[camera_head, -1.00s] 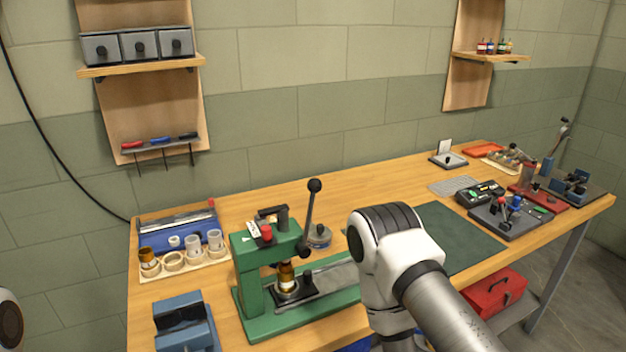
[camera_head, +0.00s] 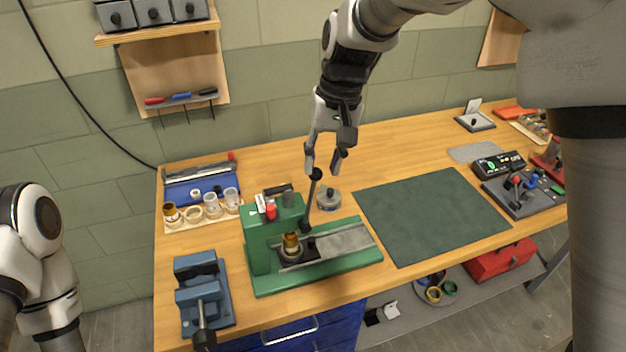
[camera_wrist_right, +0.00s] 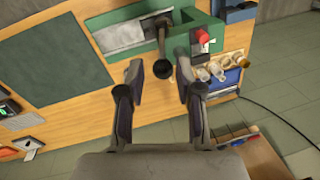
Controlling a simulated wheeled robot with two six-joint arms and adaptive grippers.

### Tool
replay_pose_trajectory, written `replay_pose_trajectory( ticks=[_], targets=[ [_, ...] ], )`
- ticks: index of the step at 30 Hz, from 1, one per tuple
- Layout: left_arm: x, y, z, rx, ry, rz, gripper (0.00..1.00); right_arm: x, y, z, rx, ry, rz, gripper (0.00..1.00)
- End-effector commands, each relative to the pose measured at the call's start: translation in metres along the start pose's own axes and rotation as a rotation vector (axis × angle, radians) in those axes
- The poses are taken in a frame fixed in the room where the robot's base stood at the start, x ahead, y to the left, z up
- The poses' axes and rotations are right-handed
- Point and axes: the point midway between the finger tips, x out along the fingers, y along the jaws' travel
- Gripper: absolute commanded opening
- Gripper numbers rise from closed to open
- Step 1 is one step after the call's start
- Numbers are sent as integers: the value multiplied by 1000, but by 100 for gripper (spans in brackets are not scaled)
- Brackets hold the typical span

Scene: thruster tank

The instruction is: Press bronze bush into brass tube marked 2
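The green press (camera_head: 262,262) stands at the left of the bench. A brass-coloured piece (camera_head: 291,242) stands upright under its ram; I cannot tell tube from bush there, and no number is readable. The press lever's black knob (camera_head: 316,174) points up. My right gripper (camera_head: 323,166) is open around the knob's level, fingers pointing down. In the right wrist view the knob (camera_wrist_right: 162,69) lies between the two spread fingers, with no clear contact. My left arm shows at the left edge; its gripper is out of view.
A pale rack (camera_head: 205,220) holds several cups, one orange-brown, behind a blue vise (camera_head: 207,290). A round metal pot (camera_head: 328,199) stands close behind the lever. The dark green mat (camera_head: 430,215) right of the press is bare. A control box (camera_head: 520,200) sits farther right.

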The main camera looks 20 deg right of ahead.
Motion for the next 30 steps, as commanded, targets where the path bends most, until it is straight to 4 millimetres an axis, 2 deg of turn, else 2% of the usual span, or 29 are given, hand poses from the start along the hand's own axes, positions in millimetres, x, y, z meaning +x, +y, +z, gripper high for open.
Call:
replay_pose_trajectory(
  ticks=[1, 2, 7, 16, 19, 25, 26, 28, 30],
  targets=[
    [12, 0, 0, 0, 0, 0, 57, 8, 1, 0, -1, 3, -2, 35],
    [12, 0, 0, 0, 0, 0, 57, 8, 0, 0, -1, 3, -3, 35],
    [4, 0, 0, 0, 1, 0, 57, 22, 0, 1, 0, -3, -1, 35],
    [-7, 0, 0, 0, 0, 0, 57, 75, 0, 1, -1, -1, -1, 35],
    [-7, 0, 0, 0, 1, 0, 57, 82, 0, 0, 0, 0, -1, 35],
    [-7, 0, 0, 0, 1, 0, 57, 84, 0, 0, -1, 2, -2, 35],
    [-7, 0, 0, 0, 1, 0, 57, 83, 0, 0, -1, 2, -1, 28],
    [-7, 0, 0, 0, 1, 0, 57, 83, 0, 0, -1, 2, -1, 3],
    [-7, 0, 0, 0, 0, 0, 57, 83, 0, 0, -1, 1, -1, 0]
  ],
)
